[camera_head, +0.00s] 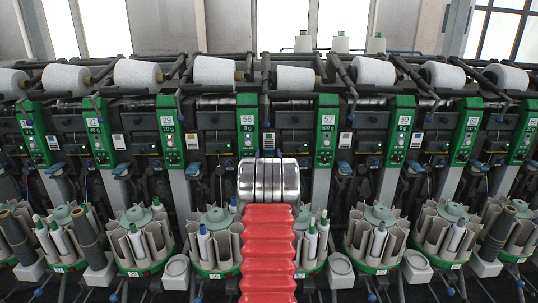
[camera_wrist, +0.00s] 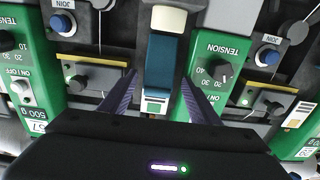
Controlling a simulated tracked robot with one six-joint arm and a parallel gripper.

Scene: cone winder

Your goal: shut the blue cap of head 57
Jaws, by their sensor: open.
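The wrist view is upside down. A dark blue cap-like block (camera_wrist: 161,62) with a cream end piece (camera_wrist: 168,19) and a white label fills its middle, between two green panels. The lower-left panel reads 57 (camera_wrist: 28,120); the panel of head 57 also shows in the head view (camera_head: 327,135). My gripper (camera_wrist: 158,76) is open, its purplish fingers on either side of the blue block. I cannot tell whether they touch it, or whether the cap is open or shut. In the head view my red arm and its silver end hide this spot.
The green panel of head 56 (camera_head: 247,128) stands left of my arm. In the wrist view, blue JOIN buttons (camera_wrist: 63,23) and black knobs flank the block. White yarn cones (camera_head: 294,78) run along the top; round bobbin magazines (camera_head: 379,240) stand low on both sides.

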